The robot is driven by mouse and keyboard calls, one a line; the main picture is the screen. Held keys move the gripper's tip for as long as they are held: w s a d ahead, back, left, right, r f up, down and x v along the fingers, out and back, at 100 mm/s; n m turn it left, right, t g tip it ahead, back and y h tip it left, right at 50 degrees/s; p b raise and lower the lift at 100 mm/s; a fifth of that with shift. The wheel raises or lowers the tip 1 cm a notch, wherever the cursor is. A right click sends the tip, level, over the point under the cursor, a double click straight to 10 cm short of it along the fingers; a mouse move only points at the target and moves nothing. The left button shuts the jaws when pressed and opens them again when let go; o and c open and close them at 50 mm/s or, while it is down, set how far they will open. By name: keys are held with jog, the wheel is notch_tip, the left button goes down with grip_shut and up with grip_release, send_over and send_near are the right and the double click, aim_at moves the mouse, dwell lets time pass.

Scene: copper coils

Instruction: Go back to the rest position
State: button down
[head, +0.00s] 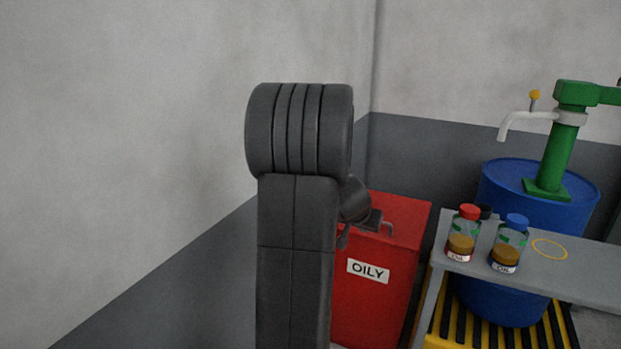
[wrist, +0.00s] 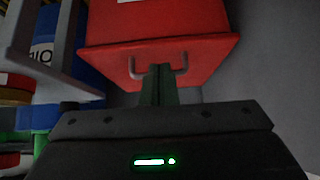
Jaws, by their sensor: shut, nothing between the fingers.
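My gripper (wrist: 161,72) shows in the wrist view with its two fingers together and nothing between them. Its fingertips appear in front of the handle (wrist: 133,68) of the red OILY bin; I cannot tell whether they touch it. In the head view my dark arm stands upright in the middle and hides part of the red bin (head: 372,305). The bin's lid is down, with the handle (head: 387,228) at its edge. The gripper's fingers are mostly hidden behind my arm in the head view.
A grey bench (head: 590,283) stands at the right, bearing a red-capped bottle (head: 461,246) and a blue-capped bottle (head: 507,258). A blue drum (head: 500,303) with a green pump (head: 560,155) stands behind it. A plain wall (head: 130,120) lies close on the left.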

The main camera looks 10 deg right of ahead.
jog(key=r+p, duration=0.1)
jog(key=p, duration=0.1)
send_over(370, 235)
jog(key=shift+w+d+f+b, duration=0.25)
jog(key=shift+f+b, duration=0.15)
jog(key=shift+f, duration=0.15)
jog(key=shift+s+a+f, duration=0.1)
jog(key=shift+s+f, duration=0.05)
jog(key=shift+f, duration=0.45)
jog(key=shift+s, duration=0.1)
